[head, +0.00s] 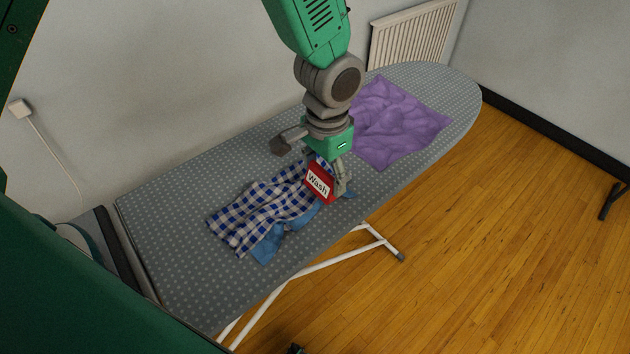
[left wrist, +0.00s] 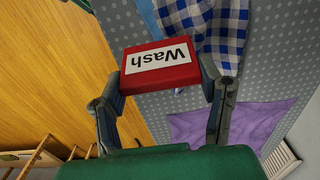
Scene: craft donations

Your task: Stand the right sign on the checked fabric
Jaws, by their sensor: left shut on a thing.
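A red sign (head: 320,181) with a white "Wash" label is held in my left gripper (head: 326,176), at the right end of the checked fabric. The sign also shows between the two fingers in the left wrist view (left wrist: 159,66). The blue and white checked fabric (head: 262,207) lies crumpled on the ironing board, with plain light blue cloth (head: 268,246) showing along its near edge. Whether the sign touches the fabric, I cannot tell. My right gripper is not in view.
The grey dotted ironing board (head: 200,290) stands on white legs. A crumpled purple cloth (head: 400,125) lies at its far right end. A radiator (head: 410,35) and wall are behind. Wooden floor (head: 500,220) is open to the right.

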